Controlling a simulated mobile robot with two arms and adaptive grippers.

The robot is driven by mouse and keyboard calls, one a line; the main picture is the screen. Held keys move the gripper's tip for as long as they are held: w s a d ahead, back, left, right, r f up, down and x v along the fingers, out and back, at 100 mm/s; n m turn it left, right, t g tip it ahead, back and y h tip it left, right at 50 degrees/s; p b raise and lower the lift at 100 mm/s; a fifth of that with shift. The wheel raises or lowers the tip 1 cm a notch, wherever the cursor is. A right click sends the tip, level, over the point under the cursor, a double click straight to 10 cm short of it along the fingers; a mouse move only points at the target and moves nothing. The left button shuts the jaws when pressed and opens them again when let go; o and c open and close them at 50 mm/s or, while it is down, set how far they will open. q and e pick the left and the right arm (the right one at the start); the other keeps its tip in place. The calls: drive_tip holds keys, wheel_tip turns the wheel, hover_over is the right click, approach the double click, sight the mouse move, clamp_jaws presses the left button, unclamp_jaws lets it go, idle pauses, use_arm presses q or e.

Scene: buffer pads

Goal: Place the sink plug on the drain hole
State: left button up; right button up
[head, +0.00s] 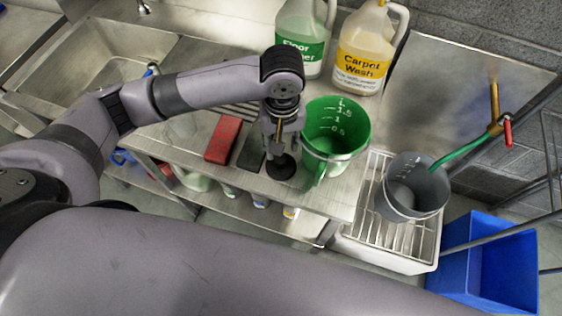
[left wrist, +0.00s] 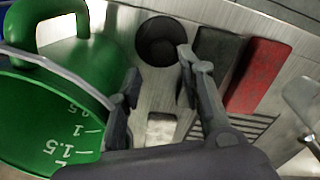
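The black round sink plug (head: 281,168) stands on the metal counter, left of the green jug. It also shows in the left wrist view (left wrist: 157,42), beyond my fingertips. My left gripper (head: 275,146) hangs over the counter, pointing down, just above or beside the plug. In the left wrist view my left gripper (left wrist: 160,72) has its two fingers spread apart with nothing between them. The metal sink basin (head: 105,45) is at the upper left in the head view, partly behind my left arm. I cannot make out its drain hole. My right gripper is not in view.
The green measuring jug (head: 335,130) stands close right of my gripper. A red pad (head: 223,139) and a dark pad (head: 250,150) lie to its left. Floor cleaner (head: 302,40) and carpet wash (head: 366,50) bottles stand behind. A grey bucket (head: 411,186) is at right.

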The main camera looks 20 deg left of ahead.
sight(281, 159)
use_arm(q)
drive_tip(key=shift+f, duration=1.05)
drive_tip(key=f, duration=0.3)
drive_tip(key=f+p, duration=0.1)
drive_tip(key=shift+s+a+f, duration=0.1)
drive_tip(key=shift+s+f, duration=0.1)
drive_tip(key=shift+s, duration=0.05)
drive_tip(key=shift+f, duration=0.2)
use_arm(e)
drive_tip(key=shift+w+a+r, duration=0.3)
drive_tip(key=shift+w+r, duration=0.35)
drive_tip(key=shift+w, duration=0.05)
use_arm(q)
drive_tip(key=shift+c, duration=0.3)
clamp_jaws()
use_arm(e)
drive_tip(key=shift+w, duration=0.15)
